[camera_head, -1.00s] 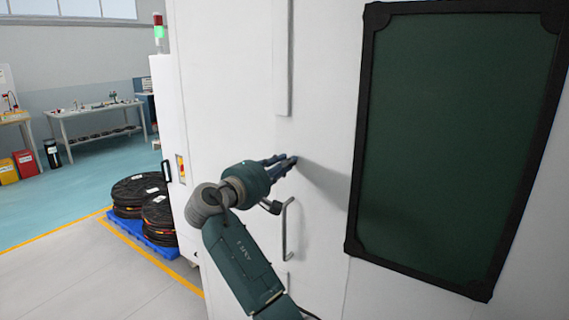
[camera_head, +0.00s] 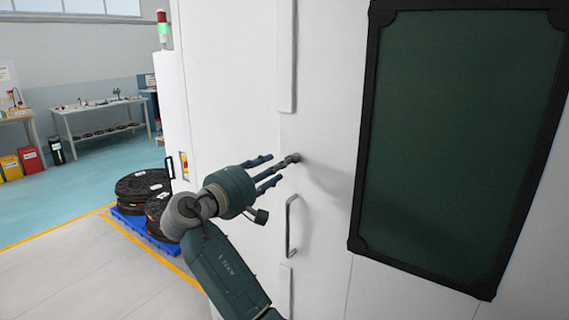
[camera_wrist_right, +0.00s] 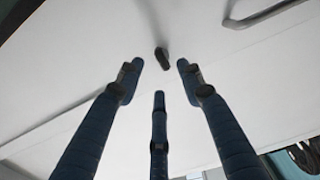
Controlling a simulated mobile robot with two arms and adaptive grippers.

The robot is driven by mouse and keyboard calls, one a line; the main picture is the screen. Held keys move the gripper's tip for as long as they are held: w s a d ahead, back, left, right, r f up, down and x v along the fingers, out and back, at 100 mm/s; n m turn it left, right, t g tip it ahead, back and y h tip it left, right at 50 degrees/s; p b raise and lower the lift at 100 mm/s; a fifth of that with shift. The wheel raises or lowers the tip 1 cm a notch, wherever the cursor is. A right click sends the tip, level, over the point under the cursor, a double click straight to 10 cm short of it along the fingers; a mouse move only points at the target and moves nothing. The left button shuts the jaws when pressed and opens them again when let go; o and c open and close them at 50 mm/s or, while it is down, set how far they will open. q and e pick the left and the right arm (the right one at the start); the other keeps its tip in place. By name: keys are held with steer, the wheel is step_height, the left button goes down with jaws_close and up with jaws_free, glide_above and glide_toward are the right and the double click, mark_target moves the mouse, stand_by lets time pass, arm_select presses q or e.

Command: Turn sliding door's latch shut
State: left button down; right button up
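The latch is a small dark knob (camera_head: 296,158) on the white sliding door (camera_head: 325,215), above the door's metal handle (camera_head: 289,228). In the right wrist view the latch (camera_wrist_right: 162,57) shows as a short dark piece beyond the fingertips, with white door surface around it. My right gripper (camera_head: 268,172) is left of the latch, its fingers pointing at it. In the wrist view its three blue fingers (camera_wrist_right: 157,80) are spread, with nothing between them. They look apart from the latch, though one fingertip overlaps it in the head view. My left gripper is out of view.
A dark framed window (camera_head: 455,140) fills the door's right part. The metal handle (camera_wrist_right: 265,15) also shows in the wrist view. A vertical strip (camera_head: 288,60) runs above the latch. Black reels (camera_head: 143,188) on a blue pallet stand at the left, beside open floor.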

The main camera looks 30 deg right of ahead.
steer(key=v, duration=0.6)
stand_by(0.3)
